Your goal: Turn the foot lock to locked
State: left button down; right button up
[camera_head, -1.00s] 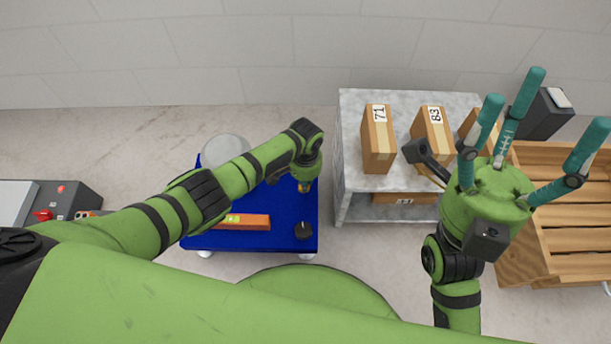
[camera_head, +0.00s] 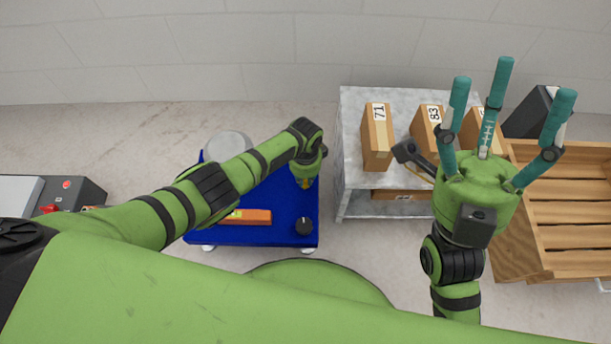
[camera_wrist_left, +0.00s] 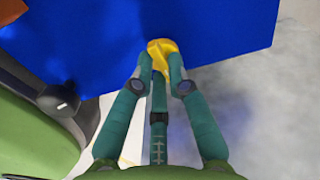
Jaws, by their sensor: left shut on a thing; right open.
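A small yellow part (camera_head: 305,184) shows at the right side of the blue cart top (camera_head: 270,190); I cannot tell for sure whether it is the foot lock. In the left wrist view the yellow part (camera_wrist_left: 162,47) sits at the blue edge, between my teal fingertips. My left gripper (camera_wrist_left: 160,72) is shut on it. In the head view the wrist hides most of these fingers. My right gripper (camera_head: 508,95) is open and empty, its teal fingers spread and pointing up, in front of the grey shelf.
The grey shelf (camera_head: 352,190) holds numbered boxes (camera_head: 377,140). A wooden crate (camera_head: 560,200) stands right.

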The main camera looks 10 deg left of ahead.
aim_at(305, 181)
pick_arm(q)
jog(key=shift+m, duration=0.6)
jog(key=shift+f, duration=0.1)
jog(key=c, duration=1.2)
grip_release()
notch_tip(305, 181, up, 12)
